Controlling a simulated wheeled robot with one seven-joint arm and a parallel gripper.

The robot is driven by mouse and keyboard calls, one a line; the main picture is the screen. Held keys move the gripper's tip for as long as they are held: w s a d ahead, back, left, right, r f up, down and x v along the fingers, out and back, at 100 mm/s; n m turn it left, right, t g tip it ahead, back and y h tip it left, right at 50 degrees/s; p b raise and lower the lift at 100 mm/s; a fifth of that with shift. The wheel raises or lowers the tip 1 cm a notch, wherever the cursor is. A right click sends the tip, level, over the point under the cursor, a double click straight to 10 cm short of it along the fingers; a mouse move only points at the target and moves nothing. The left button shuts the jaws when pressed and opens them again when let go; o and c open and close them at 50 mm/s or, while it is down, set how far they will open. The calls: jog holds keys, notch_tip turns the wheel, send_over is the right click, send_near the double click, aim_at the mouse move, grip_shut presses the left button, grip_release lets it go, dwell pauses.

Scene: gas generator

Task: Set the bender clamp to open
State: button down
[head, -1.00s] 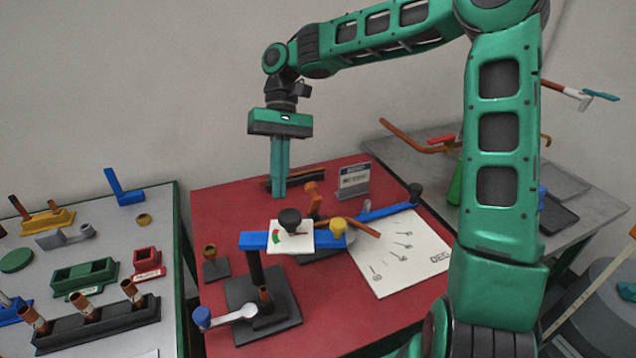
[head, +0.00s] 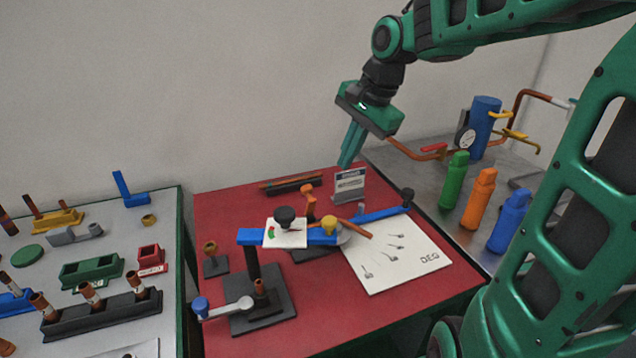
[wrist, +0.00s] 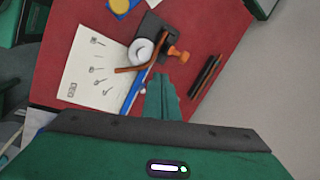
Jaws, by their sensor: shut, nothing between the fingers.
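The bender stands at the middle of the red table (head: 235,205), partly hidden behind the blue bar in front. Its blue handle (head: 382,213) reaches right to a black knob. An orange upright piece (head: 309,200), which looks like the clamp, stands at its back; in the wrist view this orange piece (wrist: 178,53) sits beside the grey wheel (wrist: 141,50). A copper tube (head: 353,229) lies across the bender. I cannot tell the clamp's setting. My gripper (head: 346,164) is shut and empty, above the table's back edge, tilted and apart from the bender; it also shows in the wrist view (wrist: 160,76).
A black-based stand (head: 265,310) with a blue bar, white dial plate and knobs stands in front. A sign (head: 349,187) is close below my gripper. A white angle sheet (head: 400,262) lies at right. Green, orange and blue bottles (head: 478,199) stand on the grey table.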

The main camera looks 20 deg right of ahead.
jog(key=w+a+f, duration=0.4)
jog(key=w+f, duration=0.2)
jog(key=f, duration=0.4)
jog(key=shift+w, duration=0.1)
dwell(0.4)
